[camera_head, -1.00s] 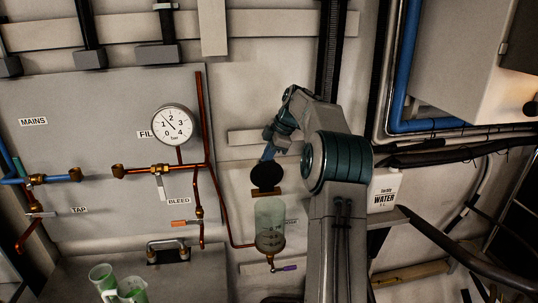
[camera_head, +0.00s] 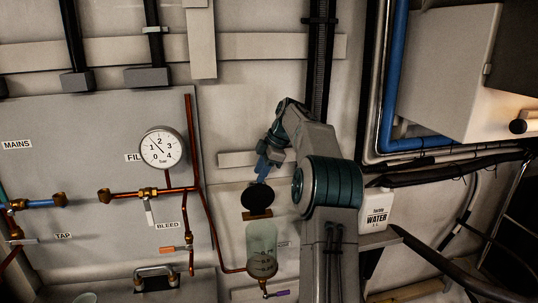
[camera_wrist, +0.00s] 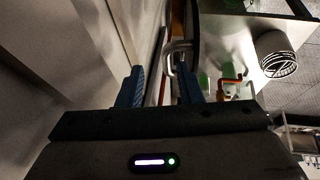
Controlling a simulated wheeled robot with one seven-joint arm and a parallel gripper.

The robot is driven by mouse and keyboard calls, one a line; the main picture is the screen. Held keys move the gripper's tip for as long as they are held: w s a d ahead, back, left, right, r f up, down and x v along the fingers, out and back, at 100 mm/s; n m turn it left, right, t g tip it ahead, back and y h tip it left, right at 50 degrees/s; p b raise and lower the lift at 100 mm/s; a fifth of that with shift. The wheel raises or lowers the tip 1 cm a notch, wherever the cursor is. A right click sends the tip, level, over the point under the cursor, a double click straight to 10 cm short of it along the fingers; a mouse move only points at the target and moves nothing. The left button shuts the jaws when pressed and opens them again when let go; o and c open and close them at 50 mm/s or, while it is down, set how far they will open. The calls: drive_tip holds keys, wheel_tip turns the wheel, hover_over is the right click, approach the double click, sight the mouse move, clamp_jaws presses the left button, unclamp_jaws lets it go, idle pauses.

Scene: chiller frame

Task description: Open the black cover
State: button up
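The black cover (camera_head: 257,199) is a round, dark disc. It stands tilted up on a brass-coloured mount (camera_head: 257,215), above a translucent cylinder (camera_head: 262,240) with a brass fitting below. The cylinder's mouth looks uncovered from here. My gripper (camera_head: 263,168) is just above the cover's top edge in the head view; I cannot tell whether it touches the disc. In the wrist view my gripper (camera_wrist: 159,88) has its two blue fingers well apart with nothing visible held between them.
A grey panel with a pressure gauge (camera_head: 161,148) and copper pipes (camera_head: 205,215) lies to the left. A white water can (camera_head: 376,208) stands on a shelf at right, below a pale cabinet (camera_head: 450,80). A purple-handled valve (camera_head: 281,293) sits below the cylinder.

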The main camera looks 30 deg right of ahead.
drive_tip(key=v, duration=1)
drive_tip(key=shift+p, duration=0.45)
drive_tip(key=shift+r, duration=0.1)
drive_tip(key=shift+a, duration=0.15)
clamp_jaws()
drive_tip(key=a+m+t+h+b, duration=0.1)
drive_tip(key=a+m, duration=0.1)
drive_tip(key=m, duration=0.2)
drive_tip(key=a+f+m+t+h+b, duration=0.1)
drive_tip(key=a+m+h, duration=0.1)
drive_tip(key=m, duration=0.2)
drive_tip(key=a+f+m+h+b, duration=0.1)
drive_tip(key=a+m+b, duration=0.1)
drive_tip(key=m, duration=0.3)
drive_tip(key=shift+f+t+h, duration=0.2)
drive_tip(key=shift+t+h, duration=0.1)
drive_tip(key=shift+t, duration=0.1)
drive_tip(key=w+f+m, duration=0.1)
drive_tip(key=f+m, duration=0.1)
drive_tip(key=w+f+m+t+h, duration=0.1)
drive_tip(key=f+m, duration=0.1)
drive_tip(key=f, duration=0.1)
drive_tip(key=w+d+f+m+p, duration=0.1)
drive_tip(key=f, duration=0.2)
drive_tip(key=shift+w+d+f+m, duration=0.1)
drive_tip(key=shift+w+f+m, duration=0.1)
drive_tip(key=shift+w+m, duration=0.15)
